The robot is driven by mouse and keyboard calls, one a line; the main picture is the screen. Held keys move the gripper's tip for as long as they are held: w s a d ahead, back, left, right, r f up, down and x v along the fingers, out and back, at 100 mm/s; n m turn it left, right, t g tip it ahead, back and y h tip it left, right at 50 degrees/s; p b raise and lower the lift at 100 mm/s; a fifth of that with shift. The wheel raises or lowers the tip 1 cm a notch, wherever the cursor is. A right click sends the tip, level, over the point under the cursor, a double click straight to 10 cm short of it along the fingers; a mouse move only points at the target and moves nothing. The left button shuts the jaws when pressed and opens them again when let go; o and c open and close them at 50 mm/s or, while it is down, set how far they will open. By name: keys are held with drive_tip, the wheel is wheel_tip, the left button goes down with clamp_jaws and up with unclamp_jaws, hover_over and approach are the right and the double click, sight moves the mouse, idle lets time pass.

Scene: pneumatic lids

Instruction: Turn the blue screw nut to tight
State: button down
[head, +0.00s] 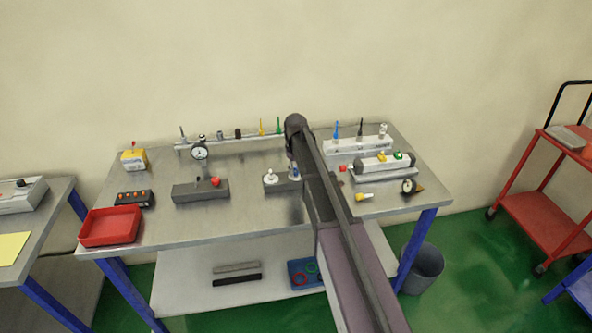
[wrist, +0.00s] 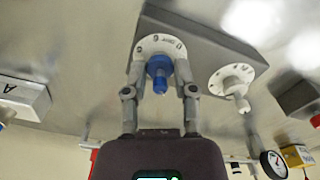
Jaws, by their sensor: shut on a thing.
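The blue screw nut (wrist: 159,68) sits on a white round flange (wrist: 163,42) with dark markings too small to read, on a grey block (wrist: 205,38). My gripper (wrist: 159,62) has one finger on each side of the blue nut and is shut on it. A second flange, white with a white nut (wrist: 238,90), is on the same block to the right. In the head view the block (head: 272,189) stands at mid-table, and my arm hides much of the gripper and the blue nut.
A grey block with a red knob (head: 215,182) and a dial gauge (head: 200,152) stand to the left. A red tray (head: 110,227) is at the front left. The table front is mostly clear.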

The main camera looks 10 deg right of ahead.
drive_tip(key=n, duration=0.5)
drive_tip(key=shift+n, duration=0.3)
drive_tip(key=n, duration=0.4)
drive_tip(key=shift+n, duration=0.4)
drive_tip(key=shift+c, duration=2.1)
unclamp_jaws()
drive_tip(key=shift+m, duration=0.4)
